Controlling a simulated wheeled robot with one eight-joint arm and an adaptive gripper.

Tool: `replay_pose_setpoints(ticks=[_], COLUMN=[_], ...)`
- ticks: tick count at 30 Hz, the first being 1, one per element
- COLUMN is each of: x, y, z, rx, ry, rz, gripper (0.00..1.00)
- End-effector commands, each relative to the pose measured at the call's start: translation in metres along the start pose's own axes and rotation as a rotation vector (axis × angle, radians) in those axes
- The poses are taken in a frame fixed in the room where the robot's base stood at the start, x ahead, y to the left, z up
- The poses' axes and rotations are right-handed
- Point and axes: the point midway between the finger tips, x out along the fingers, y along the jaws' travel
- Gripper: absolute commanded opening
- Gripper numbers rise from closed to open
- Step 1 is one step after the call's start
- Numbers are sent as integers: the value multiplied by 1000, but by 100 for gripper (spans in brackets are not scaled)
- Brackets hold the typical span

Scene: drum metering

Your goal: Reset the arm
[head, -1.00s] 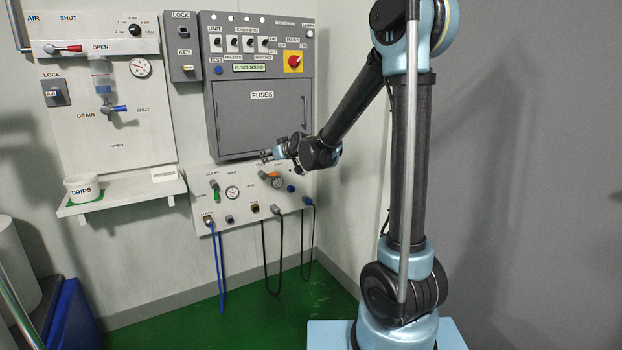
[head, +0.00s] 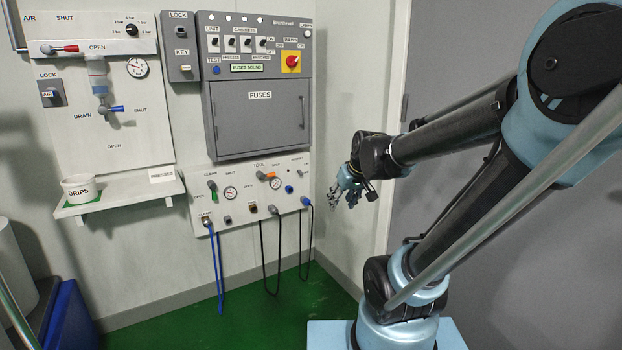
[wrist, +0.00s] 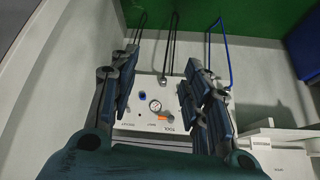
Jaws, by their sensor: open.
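My gripper (head: 345,192) is in the middle of the head view, right of the lower white panel (head: 243,220) and apart from it. My arm reaches in from the right and the gripper tilts downward. In the wrist view the two fingers of my gripper (wrist: 160,95) stand wide apart with nothing between them. Beyond them the lower panel (wrist: 150,88) shows upside down, with its gauge (wrist: 155,105) and orange-handled valve (wrist: 165,117). No object is held.
A grey fuse cabinet (head: 260,125) hangs above the lower panel. A shelf (head: 125,193) with a white DRIPS pot (head: 80,188) is at left. Blue (head: 219,270) and black hoses (head: 277,262) hang to the green floor (head: 180,330). A blue bin (head: 72,325) stands lower left.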

Motion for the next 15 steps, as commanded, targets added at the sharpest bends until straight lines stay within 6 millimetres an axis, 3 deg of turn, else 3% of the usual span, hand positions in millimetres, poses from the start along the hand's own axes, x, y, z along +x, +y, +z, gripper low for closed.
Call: replay_pose_setpoints(ticks=[1,9,15], x=[-4,-25,-36], y=[5,23,29], z=[20,120,182], rx=[22,146,231], ry=[-30,-201,-308], rz=[14,85,131], gripper=[44,44,44])
